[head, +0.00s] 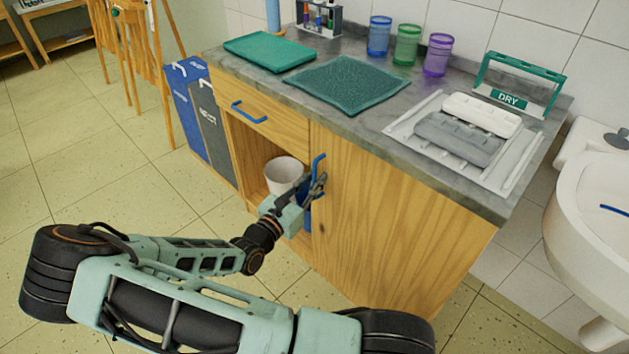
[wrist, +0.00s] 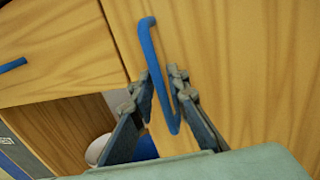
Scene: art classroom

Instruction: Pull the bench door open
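The bench door (head: 385,215) is the wooden panel at the right of the bench front; it looks flush with the bench. Its blue vertical handle (head: 319,163) is near the door's left edge. In the wrist view the handle (wrist: 152,45) runs down between my gripper's fingers, against the door's wood grain (wrist: 240,60). My gripper (head: 315,187) is at the handle's middle. The lower part of the handle is partly hidden in the head view.
Left of the door is an open compartment with a white bin (head: 284,174), under a drawer with a blue handle (head: 250,112). Blue and grey bins (head: 214,130) stand at the bench's left. A sink (head: 590,215) is at the right. Floor in front is clear.

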